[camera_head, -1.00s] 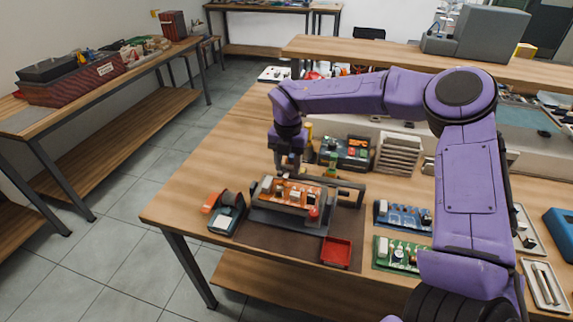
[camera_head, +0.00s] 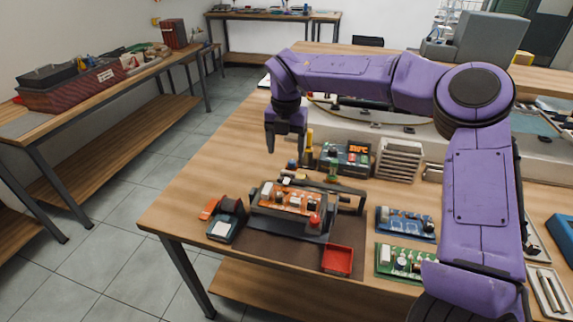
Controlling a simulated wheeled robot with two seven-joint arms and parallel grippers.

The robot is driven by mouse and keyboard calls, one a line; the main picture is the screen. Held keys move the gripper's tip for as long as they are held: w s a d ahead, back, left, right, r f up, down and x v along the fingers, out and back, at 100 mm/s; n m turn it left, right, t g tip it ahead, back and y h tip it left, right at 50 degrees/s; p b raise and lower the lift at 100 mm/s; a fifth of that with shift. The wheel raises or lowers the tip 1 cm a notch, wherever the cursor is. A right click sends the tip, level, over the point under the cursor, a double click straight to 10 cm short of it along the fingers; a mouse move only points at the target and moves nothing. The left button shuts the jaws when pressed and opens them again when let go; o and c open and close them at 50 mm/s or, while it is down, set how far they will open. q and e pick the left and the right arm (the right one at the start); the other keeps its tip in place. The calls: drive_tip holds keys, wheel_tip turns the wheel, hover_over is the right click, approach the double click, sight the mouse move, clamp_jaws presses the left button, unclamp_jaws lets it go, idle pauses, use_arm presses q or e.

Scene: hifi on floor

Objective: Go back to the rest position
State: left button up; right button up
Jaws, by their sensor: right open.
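My right gripper (camera_head: 286,138) hangs from the purple arm that comes in from the right. It points down, open and empty, in the air above the left part of the workbench (camera_head: 215,165). Below and in front of it is an orange circuit board (camera_head: 285,196) held in a dark fixture (camera_head: 290,222), apart from the gripper. A red knob or part (camera_head: 314,220) shows on the fixture's front right. My left gripper is not in view.
A red tray (camera_head: 338,260) lies in front of the fixture. A blue board (camera_head: 405,222) and a green board (camera_head: 400,260) lie to its right. A grey rack (camera_head: 398,160) and a device with a display (camera_head: 346,157) stand behind. The bench's left side is clear.

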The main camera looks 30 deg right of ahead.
drive_tip(key=shift+r, duration=1.6)
